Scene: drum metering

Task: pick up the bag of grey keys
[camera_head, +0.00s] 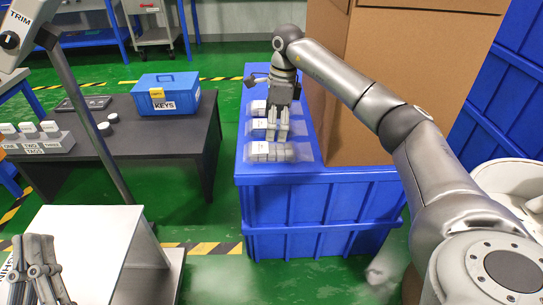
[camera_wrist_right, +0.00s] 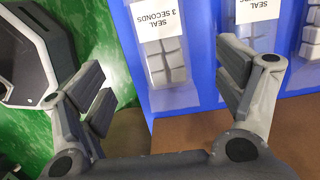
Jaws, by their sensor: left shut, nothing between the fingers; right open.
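Three clear bags of pale grey blocks with white labels lie in a row on the blue crate: the near bag (camera_head: 270,151), the middle bag (camera_head: 264,126) and the far bag (camera_head: 259,107). Which one is the task's bag of grey keys I cannot tell. My right gripper (camera_head: 278,136) is open above the row, partly covering the bags. In the right wrist view, one bag (camera_wrist_right: 168,62) with a "SEAL 3 SECONDS" label lies beyond and between its open, empty fingers. My left gripper (camera_head: 40,270) is shut and empty at the lower left.
A large cardboard box (camera_head: 400,70) stands on the blue crate (camera_head: 320,215) right beside the bags. A dark table (camera_head: 150,140) at left carries a blue KEYS box (camera_head: 166,94) and a tag holder (camera_head: 38,146). A white-topped stand (camera_head: 85,235) is at front left.

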